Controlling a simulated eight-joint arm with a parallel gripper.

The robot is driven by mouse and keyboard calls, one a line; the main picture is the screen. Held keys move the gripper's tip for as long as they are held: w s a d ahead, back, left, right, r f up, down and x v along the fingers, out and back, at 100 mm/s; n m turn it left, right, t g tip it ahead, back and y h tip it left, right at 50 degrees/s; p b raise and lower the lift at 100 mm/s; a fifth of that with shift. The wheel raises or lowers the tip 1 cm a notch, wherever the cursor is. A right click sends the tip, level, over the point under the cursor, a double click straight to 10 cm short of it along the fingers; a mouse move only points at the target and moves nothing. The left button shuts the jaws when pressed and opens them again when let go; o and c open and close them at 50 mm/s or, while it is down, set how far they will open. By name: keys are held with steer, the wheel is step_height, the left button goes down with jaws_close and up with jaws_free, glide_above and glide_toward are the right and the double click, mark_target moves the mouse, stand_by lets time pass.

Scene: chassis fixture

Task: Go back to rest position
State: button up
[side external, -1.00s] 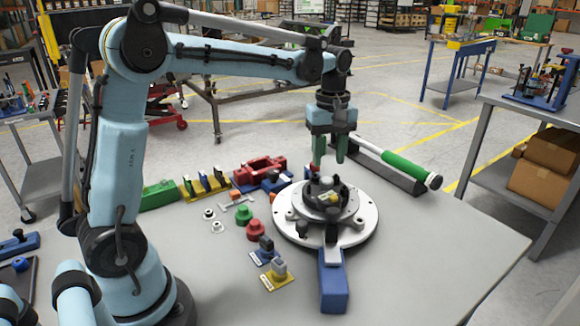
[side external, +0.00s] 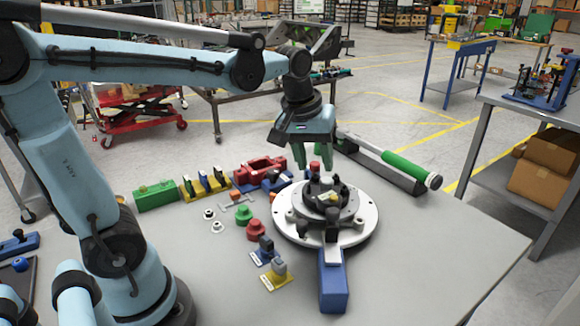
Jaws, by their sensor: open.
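My gripper (side external: 308,160) hangs from my light blue arm with its green fingers pointing down and apart. It is open, with nothing seen held between the fingers. It is above and behind the round chassis fixture (side external: 362,220), a pale disc with a dark clamp hub on top and a blue block (side external: 333,285) at its front. A small red part (side external: 315,167) shows close below the right fingertip; I cannot tell whether they touch.
To the left of the fixture lie a red bracket (side external: 260,170), a green block (side external: 155,194), a yellow rack (side external: 206,185), a green knob (side external: 243,214) and a red knob (side external: 255,230). A torque tool with a green handle (side external: 405,167) lies behind right. The table's front right is clear.

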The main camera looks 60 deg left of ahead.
steer(key=s+d+f+m+t, duration=0.2)
steer(key=s+f+m+t, duration=0.2)
steer(key=s+m, duration=0.3)
steer(key=shift+s+d+m, duration=0.25)
steer(key=shift+d+m, duration=0.05)
steer(key=shift+d, duration=0.1)
